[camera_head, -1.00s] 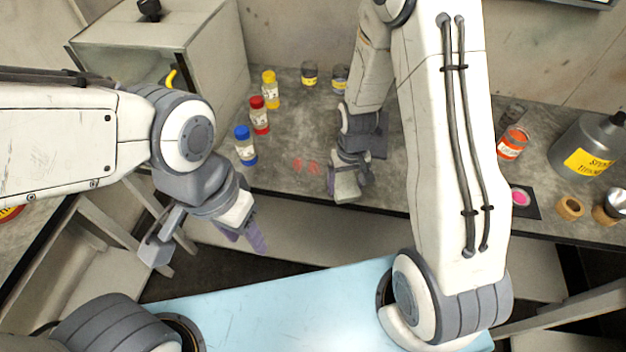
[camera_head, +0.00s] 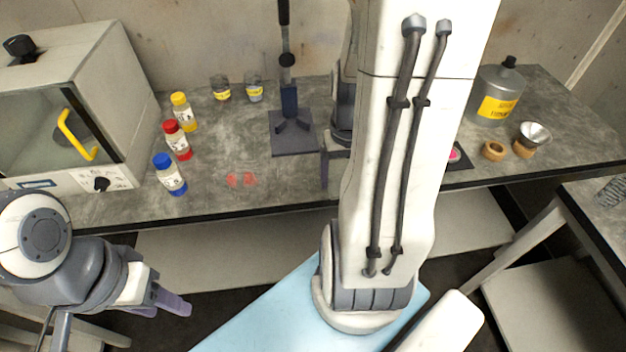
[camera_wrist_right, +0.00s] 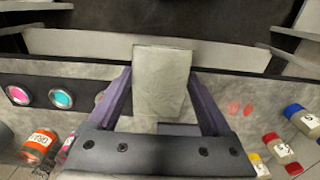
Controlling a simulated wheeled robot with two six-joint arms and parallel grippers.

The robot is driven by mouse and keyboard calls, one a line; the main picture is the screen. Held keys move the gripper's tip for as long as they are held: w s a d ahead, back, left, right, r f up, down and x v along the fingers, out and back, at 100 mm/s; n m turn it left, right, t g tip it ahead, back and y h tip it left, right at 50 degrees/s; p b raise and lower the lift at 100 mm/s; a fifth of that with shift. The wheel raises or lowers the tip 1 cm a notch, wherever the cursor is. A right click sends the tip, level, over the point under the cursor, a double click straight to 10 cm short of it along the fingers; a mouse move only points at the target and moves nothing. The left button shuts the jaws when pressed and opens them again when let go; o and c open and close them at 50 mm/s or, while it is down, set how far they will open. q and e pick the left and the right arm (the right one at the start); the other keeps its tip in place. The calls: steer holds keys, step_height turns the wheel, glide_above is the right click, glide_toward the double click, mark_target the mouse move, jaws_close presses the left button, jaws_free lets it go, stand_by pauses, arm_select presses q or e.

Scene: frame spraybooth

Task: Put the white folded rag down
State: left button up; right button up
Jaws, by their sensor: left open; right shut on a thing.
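The white folded rag (camera_wrist_right: 162,72) shows in the right wrist view as a pale, flat rectangle between two purple fingers. My right gripper (camera_wrist_right: 160,95) is shut on it. In that view the rag overlaps the front edge of the grey bench; I cannot tell whether it touches the top. In the head view my right arm hides the rag, and only a purple finger of the right gripper (camera_head: 325,168) shows beside the arm. My left gripper (camera_head: 163,302) is open and empty at the lower left, in front of the bench.
The bench (camera_head: 225,205) has clear room around two red marks (camera_head: 241,180). Blue-, red- and yellow-capped bottles (camera_head: 171,177) stand left, by a box with a yellow handle (camera_head: 78,135). A dark stand (camera_head: 292,135) is behind. A grey can (camera_head: 496,95) stands right.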

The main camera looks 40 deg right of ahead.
steer(key=p, duration=0.2)
glide_above(314, 182)
step_height(314, 182, down, 7)
steer(key=shift+r, duration=0.15)
step_height(314, 182, down, 4)
steer(key=shift+r, duration=0.1)
steer(key=shift+f, duration=0.2)
